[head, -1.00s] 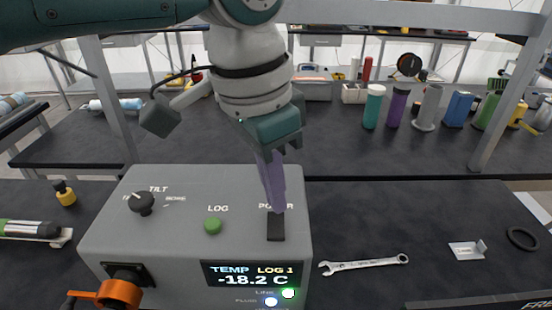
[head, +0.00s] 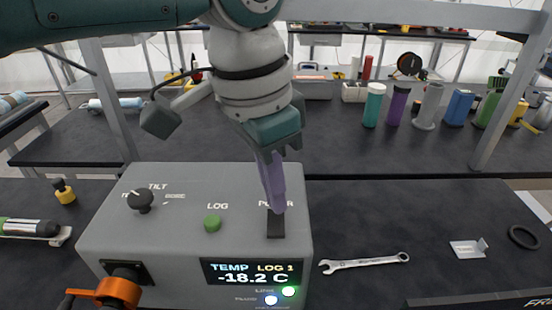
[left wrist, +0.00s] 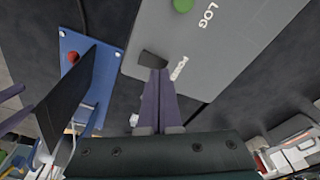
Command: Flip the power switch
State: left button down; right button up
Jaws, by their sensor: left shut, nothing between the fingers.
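The power switch (head: 276,224) is a black rocker on the top of a grey control box (head: 180,235), under the partly covered label POWER. In the left wrist view the switch (left wrist: 153,59) shows just beyond the fingertips. My left gripper (head: 278,208) is shut and empty, its purple fingers pointing down. The fingertips overlap the far end of the switch; I cannot tell if they touch it. The box's screen (head: 251,272) is lit and reads TEMP, LOG 1, -18.2 C. My right gripper is not in view.
The box also carries a green LOG button (head: 212,223), a black TILT knob (head: 140,200) and an orange part (head: 118,289) at its front left. A wrench (head: 364,262) lies to the right. Bottles (head: 374,105) stand on the table behind.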

pick_arm(q)
jog(key=shift+f+b, duration=0.45)
jog(key=shift+f, duration=0.25)
jog(key=shift+r, duration=0.1)
notch_tip(320, 180, up, 7)
jog(key=p, duration=0.7)
dwell(0.4)
